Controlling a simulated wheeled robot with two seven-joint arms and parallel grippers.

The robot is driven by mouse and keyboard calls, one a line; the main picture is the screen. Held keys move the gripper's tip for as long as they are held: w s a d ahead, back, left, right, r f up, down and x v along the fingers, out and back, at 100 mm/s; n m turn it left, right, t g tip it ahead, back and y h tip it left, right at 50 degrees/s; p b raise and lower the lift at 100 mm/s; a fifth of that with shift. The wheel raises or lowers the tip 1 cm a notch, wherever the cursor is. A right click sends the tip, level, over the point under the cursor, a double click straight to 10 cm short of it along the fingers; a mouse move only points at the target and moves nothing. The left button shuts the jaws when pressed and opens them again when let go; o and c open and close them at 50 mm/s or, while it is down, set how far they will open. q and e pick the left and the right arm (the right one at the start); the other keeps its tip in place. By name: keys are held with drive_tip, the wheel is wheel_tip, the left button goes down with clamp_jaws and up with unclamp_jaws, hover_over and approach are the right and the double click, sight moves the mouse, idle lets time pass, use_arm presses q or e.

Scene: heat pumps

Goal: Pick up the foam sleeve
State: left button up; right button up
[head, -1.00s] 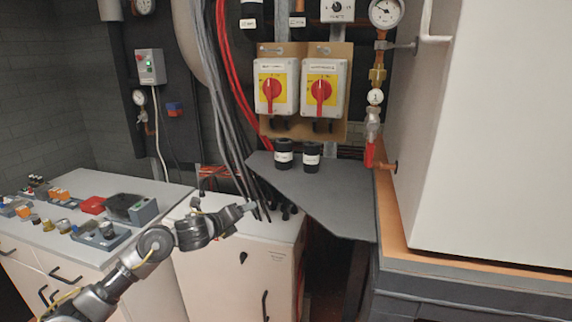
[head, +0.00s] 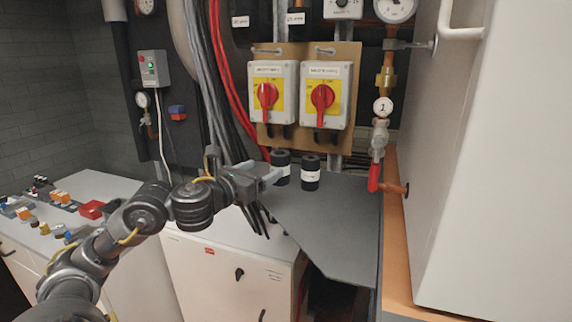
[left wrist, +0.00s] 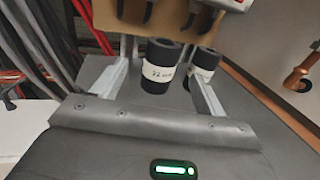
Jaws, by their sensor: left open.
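Two black foam sleeves with white labels stand upright on a grey shelf (head: 335,225). The left sleeve (head: 281,160) is partly covered by my gripper; the right sleeve (head: 310,178) is clear of it. My left gripper (head: 272,176) is open at the near left of the left sleeve. In the left wrist view, the left sleeve (left wrist: 160,65) appears in the gap between the spread fingers, its label reading about "22 mm". The right sleeve (left wrist: 205,65) is behind the right finger. I cannot tell whether the fingers touch either sleeve. My right gripper is not in view.
Two red-handled switch boxes (head: 323,97) hang just above the shelf. Red and grey cables (head: 215,80) run down at its left. A valve with a red lever (head: 375,175) and a large white casing (head: 500,170) stand at the right. The shelf front is clear.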

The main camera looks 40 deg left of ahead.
sight(273, 163)
use_arm(q)
drive_tip(key=shift+w+d, duration=0.15)
drive_tip(key=shift+w, duration=0.05)
drive_tip(key=shift+w+a+r+p, duration=0.25)
drive_tip(key=shift+w+a+p, duration=0.1)
drive_tip(key=shift+w, duration=0.2)
drive_tip(key=w, duration=0.3)
drive_tip(key=shift+w+a+f, duration=0.1)
drive_tip(key=shift+w+f, duration=0.2)
drive_tip(key=shift+w, duration=0.1)
drive_tip(key=shift+w+r+p, duration=0.2)
drive_tip(key=shift+w+p, duration=0.2)
drive_tip(key=shift+p, duration=0.2)
drive_tip(key=w+p, duration=0.1)
drive_tip(key=w, duration=0.3)
drive_tip(key=shift+w+f, duration=0.15)
drive_tip(key=shift+f, duration=0.05)
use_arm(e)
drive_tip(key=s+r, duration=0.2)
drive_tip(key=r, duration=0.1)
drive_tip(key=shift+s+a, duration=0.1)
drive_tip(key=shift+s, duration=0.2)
use_arm(q)
drive_tip(key=c, duration=0.7)
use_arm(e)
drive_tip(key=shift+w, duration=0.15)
